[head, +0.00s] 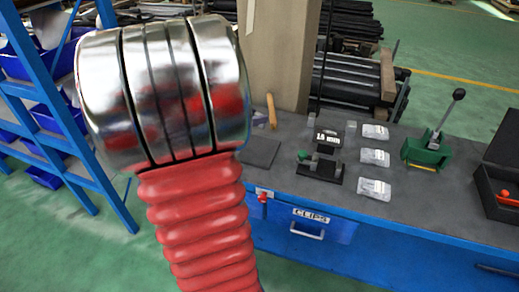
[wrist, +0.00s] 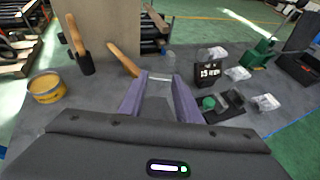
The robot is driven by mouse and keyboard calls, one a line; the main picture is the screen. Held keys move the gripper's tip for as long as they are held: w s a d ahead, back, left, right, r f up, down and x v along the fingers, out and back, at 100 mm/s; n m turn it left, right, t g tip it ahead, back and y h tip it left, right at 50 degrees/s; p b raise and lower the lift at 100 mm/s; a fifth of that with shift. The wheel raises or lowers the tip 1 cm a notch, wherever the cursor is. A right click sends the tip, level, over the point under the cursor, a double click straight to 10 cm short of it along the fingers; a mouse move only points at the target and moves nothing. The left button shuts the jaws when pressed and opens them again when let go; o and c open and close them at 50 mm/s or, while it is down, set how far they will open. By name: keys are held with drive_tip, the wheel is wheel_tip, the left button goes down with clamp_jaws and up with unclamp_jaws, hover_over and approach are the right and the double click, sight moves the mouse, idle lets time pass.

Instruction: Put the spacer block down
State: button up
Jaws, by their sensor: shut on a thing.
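My gripper (wrist: 160,80) is in the wrist view, its two purple-grey fingers reaching forward over the grey bench top. It is shut on a pale, see-through piece, which I take as the spacer block (wrist: 159,88), between the fingertips. Its lower part is hard to make out against the bench, so I cannot tell whether it touches. A dark square pad (head: 259,152) lies on the bench in the head view. In the head view my gripper is hidden and my arm covers the left middle.
A black block with a white label (head: 327,138) stands behind a black fixture with a green knob (head: 303,156). Clear bags (head: 374,157) lie to their right, then a green lever press (head: 428,148). A yellow tin (wrist: 47,88) and wooden-handled tools (wrist: 123,60) are left in the wrist view.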

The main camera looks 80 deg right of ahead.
drive_tip(key=shift+f, duration=0.1)
drive_tip(key=shift+f, duration=3.05)
drive_tip(key=shift+f, duration=1.85)
drive_tip(key=shift+f, duration=0.1)
drive_tip(key=o, duration=1.2)
drive_tip(key=shift+c, duration=0.2)
drive_tip(key=v, duration=1.2)
